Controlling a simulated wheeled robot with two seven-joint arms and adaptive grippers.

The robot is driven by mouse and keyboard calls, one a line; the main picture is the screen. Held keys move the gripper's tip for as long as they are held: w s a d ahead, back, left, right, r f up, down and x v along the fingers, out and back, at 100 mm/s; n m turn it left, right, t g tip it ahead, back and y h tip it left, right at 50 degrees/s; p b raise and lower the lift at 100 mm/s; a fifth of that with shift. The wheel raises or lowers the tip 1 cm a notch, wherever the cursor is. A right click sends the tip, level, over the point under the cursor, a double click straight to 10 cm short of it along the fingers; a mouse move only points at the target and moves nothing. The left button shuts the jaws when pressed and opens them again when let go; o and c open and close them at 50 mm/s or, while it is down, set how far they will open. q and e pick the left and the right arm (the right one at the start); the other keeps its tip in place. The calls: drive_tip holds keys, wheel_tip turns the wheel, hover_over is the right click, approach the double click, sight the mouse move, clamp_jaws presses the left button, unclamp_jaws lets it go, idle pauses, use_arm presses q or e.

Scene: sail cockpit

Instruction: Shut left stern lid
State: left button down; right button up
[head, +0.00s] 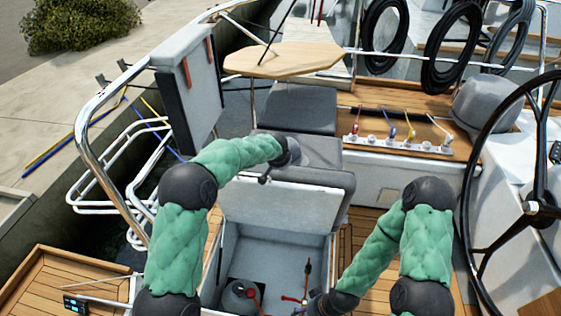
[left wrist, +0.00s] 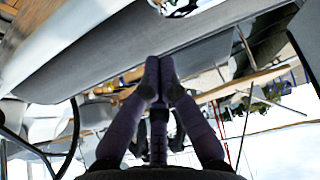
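A locker (head: 282,250) stands open in front of me. Its lid (head: 275,205) is raised at the far side, with the pale underside towards me and a grey padded top (head: 325,180). I take this as the left stern lid. My left gripper (head: 296,158) is at the far side of the raised lid, by its upper edge; its fingertips are hard to make out there. In the left wrist view the fingers (left wrist: 159,66) are together and empty, close to a grey panel (left wrist: 130,62); contact is unclear. My right gripper (head: 316,304) is low beside the locker, its fingers unclear.
Another panel (head: 205,85) with orange straps stands upright at the left rail. A wooden table (head: 285,58) and grey seat (head: 297,108) lie beyond. A steering wheel (head: 537,208) is at the right. A gas bottle (head: 236,296) and red-handled items sit in the locker.

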sight(281, 177)
use_arm(q)
drive_tip(key=shift+x, duration=0.75)
drive_tip(key=shift+s+a+f, duration=0.15)
drive_tip(key=shift+s, duration=0.65)
drive_tip(key=shift+s+a+f, duration=0.15)
drive_tip(key=shift+s, duration=0.6)
drive_tip(key=shift+s+f, duration=0.15)
drive_tip(key=shift+s, duration=0.2)
